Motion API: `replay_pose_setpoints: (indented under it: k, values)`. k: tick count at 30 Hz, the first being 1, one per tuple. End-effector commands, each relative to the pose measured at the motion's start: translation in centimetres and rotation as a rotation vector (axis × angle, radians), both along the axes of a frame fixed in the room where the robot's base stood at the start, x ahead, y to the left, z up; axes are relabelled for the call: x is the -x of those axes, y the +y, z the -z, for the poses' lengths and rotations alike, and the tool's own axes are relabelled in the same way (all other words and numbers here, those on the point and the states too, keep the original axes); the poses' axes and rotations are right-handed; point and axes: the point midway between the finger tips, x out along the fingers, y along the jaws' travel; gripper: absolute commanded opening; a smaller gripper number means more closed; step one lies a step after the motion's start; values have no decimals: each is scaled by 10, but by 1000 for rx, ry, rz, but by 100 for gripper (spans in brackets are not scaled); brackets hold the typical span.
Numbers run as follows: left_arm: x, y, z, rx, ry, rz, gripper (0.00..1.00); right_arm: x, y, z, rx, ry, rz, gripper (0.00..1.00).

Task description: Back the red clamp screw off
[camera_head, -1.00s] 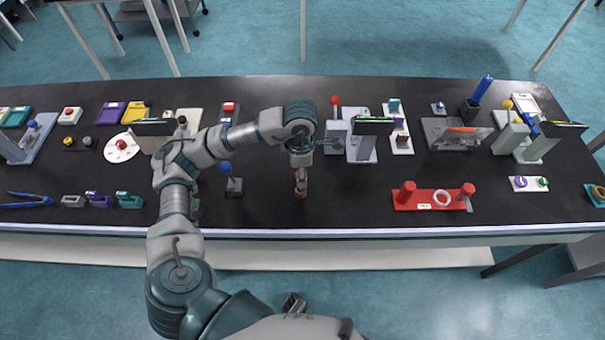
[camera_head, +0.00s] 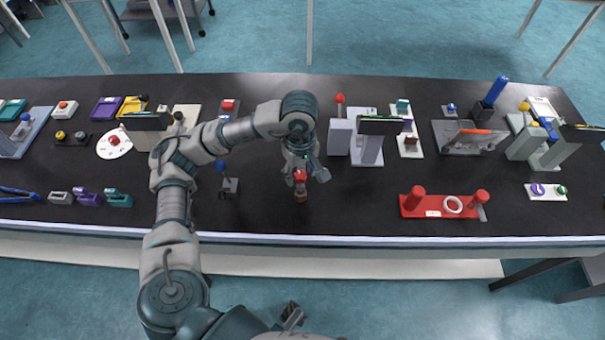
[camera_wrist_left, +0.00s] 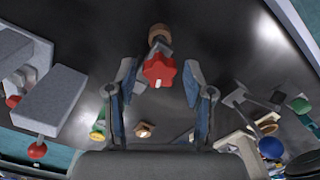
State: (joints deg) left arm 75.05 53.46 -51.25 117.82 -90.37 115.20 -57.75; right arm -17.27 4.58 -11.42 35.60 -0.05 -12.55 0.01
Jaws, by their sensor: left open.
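The red clamp screw has a star-shaped red knob (camera_head: 300,176) on a small grey clamp with a brown end piece (camera_head: 301,196), near the middle front of the black bench. In the left wrist view the red knob (camera_wrist_left: 159,69) faces the camera between the two fingers, and the brown end (camera_wrist_left: 159,33) lies beyond it. My left gripper (camera_head: 305,173) is open around the knob from above. Its fingers (camera_wrist_left: 159,80) stand one on each side, with a gap to the knob visible on both sides.
A blue-knobbed device (camera_head: 230,186) stands left of the clamp. A grey block instrument (camera_head: 339,137) stands behind to the right. A red fixture (camera_head: 426,203) lies further right. The bench between the clamp and the red fixture is clear.

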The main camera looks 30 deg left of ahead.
Motion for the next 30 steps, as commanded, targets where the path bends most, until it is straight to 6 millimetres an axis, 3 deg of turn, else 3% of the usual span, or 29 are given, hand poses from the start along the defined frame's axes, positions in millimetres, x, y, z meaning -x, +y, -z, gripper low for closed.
replay_pose_setpoints:
  k: [6,12,17,24,30]
  values:
    - [0,0,-1,0,-1,11,50,0,0,0,0,-1,0,40]
    - [0,0,-1,0,0,10,0,0,0,0,0,0,0,40]
    - [0,0,-1,0,0,-31,0,-1,0,-2,0,-2,0,40]
    - [0,0,-2,-2,0,-348,0,-7,0,-11,0,-10,0,40]
    - [0,0,0,-2,1,-396,0,-6,0,-10,0,-9,0,40]
